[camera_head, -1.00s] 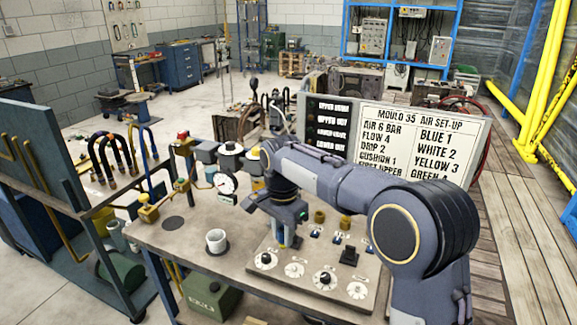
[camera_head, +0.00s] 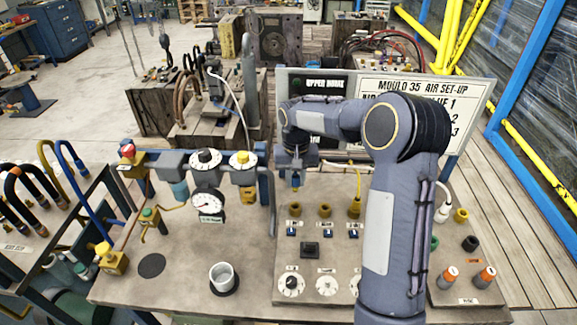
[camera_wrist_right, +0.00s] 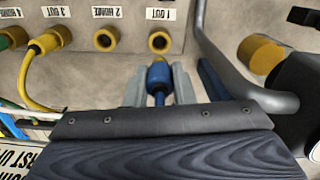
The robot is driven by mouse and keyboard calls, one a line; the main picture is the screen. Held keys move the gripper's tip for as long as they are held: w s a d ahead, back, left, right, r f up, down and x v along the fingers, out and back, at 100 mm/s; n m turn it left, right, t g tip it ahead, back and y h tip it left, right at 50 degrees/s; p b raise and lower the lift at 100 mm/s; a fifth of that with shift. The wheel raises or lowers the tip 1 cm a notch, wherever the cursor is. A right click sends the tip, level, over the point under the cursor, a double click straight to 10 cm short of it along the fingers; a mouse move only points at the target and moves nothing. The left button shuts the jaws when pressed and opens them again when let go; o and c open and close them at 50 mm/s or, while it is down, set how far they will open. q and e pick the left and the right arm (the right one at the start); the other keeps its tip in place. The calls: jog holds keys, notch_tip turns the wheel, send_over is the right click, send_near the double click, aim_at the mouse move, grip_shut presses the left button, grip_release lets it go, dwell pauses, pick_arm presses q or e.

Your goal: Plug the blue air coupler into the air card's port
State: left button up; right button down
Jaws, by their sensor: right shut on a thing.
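My right gripper (camera_head: 296,180) is shut on the blue air coupler (camera_wrist_right: 158,76), which points at the brass port marked 1 OUT (camera_wrist_right: 158,42) in the right wrist view. A small gap seems to lie between coupler and port. In the head view the coupler's blue end (camera_head: 295,182) hangs above the leftmost brass port (camera_head: 295,210). The air card (camera_head: 412,88) stands behind, partly hidden by my right arm; BLUE 1 shows on it in the earlier view. The port marked 2 (camera_wrist_right: 105,39) is empty. A yellow coupler (camera_wrist_right: 42,45) sits in port 3. My left gripper is not in view.
A grey bent pipe (camera_wrist_right: 240,80) runs close beside the gripper. Left of it stand a gauge (camera_head: 208,203) and regulators. A white cup (camera_head: 223,278) and dials (camera_head: 291,285) are in front. A white coupler (camera_head: 441,213) is at the right.

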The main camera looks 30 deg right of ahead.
aim_at(295, 190)
jog(key=shift+w+f, duration=0.1)
jog(key=shift+f, duration=0.1)
jog(key=shift+s+f+b, duration=0.25)
jog(key=shift+f+b, duration=0.1)
jog(key=shift+b, duration=0.15)
notch_tip(295, 190, down, 2)
jog(key=shift+w+f+b, duration=0.15)
jog(key=shift+f+b, duration=0.1)
jog(key=shift+b, duration=0.7)
jog(key=shift+f+b, duration=0.45)
jog(key=shift+f, duration=0.55)
jog(key=shift+f+b, duration=0.95)
jog(key=shift+f, duration=0.3)
dwell(0.6)
jog(key=c, duration=0.7)
grip_release()
jog(key=shift+c, duration=0.2)
jog(key=shift+r, duration=0.15)
